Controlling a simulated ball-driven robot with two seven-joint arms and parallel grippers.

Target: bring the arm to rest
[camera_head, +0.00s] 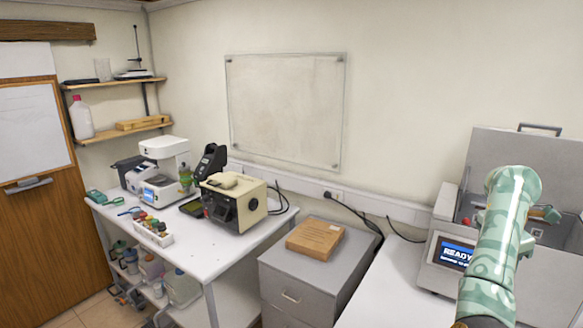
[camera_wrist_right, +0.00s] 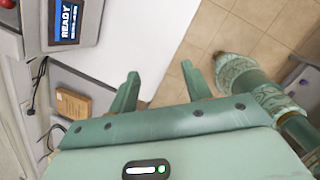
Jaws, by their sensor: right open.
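My right arm (camera_head: 500,230) rises at the right of the head view, in front of the grey testing machine (camera_head: 447,222). Its gripper cannot be made out there. In the right wrist view my right gripper (camera_wrist_right: 160,88) has its two green fingers spread apart with nothing between them. Beyond the fingers are the white table's edge and the tiled floor. The machine's READY screen (camera_wrist_right: 67,22) shows at the upper left of that view. My left gripper is in neither view.
A white table (camera_head: 385,295) bears the machine, whose lid stands open. A grey drawer cabinet (camera_head: 290,290) with a wooden block (camera_head: 315,238) stands to its left. A white bench (camera_head: 200,250) farther left holds instruments and small bottles. The white table's front part is clear.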

